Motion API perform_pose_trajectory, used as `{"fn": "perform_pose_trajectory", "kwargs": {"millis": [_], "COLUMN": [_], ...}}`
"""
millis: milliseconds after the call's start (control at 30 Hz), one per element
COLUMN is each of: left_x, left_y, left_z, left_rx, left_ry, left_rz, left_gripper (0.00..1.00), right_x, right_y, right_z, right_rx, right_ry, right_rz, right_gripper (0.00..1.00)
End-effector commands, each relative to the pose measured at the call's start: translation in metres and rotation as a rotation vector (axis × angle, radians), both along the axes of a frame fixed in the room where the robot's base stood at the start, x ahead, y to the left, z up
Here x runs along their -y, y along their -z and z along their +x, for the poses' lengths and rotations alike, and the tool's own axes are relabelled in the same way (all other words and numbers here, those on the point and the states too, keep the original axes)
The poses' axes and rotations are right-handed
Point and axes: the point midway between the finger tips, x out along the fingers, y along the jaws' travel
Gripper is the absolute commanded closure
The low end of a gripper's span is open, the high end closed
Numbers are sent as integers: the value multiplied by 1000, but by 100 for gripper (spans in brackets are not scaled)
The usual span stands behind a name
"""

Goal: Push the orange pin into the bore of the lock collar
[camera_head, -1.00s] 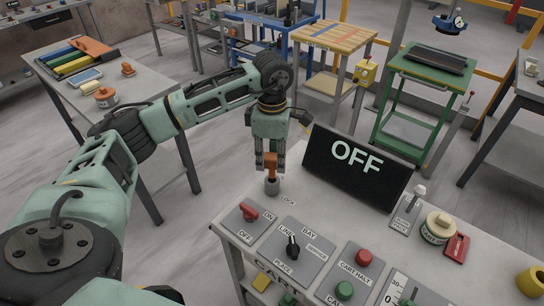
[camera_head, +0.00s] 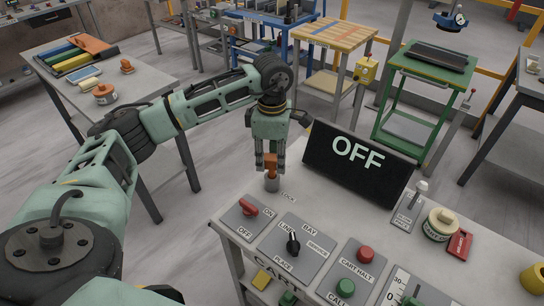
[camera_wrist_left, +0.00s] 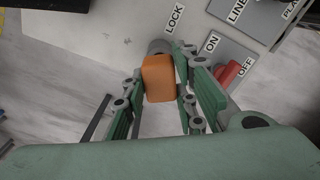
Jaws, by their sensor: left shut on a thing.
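The orange pin (camera_head: 271,162) stands upright at the back left corner of the panel table, above the grey lock collar (camera_head: 272,184) beside the LOCK label. My left gripper (camera_head: 270,167) points down and is shut on the pin's orange head. In the left wrist view the orange head (camera_wrist_left: 159,78) sits between the green finger pads, with part of the grey collar (camera_wrist_left: 160,46) showing behind it. The pin's lower end is in line with the collar; how deep it sits in the bore cannot be told. My right gripper is not in view.
A black OFF display (camera_head: 357,163) stands just right of the collar. A red ON/OFF switch (camera_head: 248,206) and a black LINE/BAY selector (camera_head: 292,242) lie in front. The table's left edge is close to the collar, with open floor beyond.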

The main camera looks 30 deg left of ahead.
Motion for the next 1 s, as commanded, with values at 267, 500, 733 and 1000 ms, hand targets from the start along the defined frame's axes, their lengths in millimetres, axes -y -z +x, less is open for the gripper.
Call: {"fn": "perform_pose_trajectory", "kwargs": {"millis": [267, 500, 733, 1000], "left_x": [0, 0, 0, 0], "left_y": [8, 14, 20, 26], "left_z": [0, 0, 0, 0], "left_rx": [1, 1, 1, 1], "left_ry": [0, 0, 0, 0], "left_rz": [0, 0, 0, 0], "left_gripper": [100, 100, 100, 100], "right_x": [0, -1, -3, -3], "right_y": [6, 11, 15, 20], "right_z": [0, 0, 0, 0], "right_rx": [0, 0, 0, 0], "right_ry": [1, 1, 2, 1], "right_rz": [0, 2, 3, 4], "right_gripper": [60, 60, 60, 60]}}
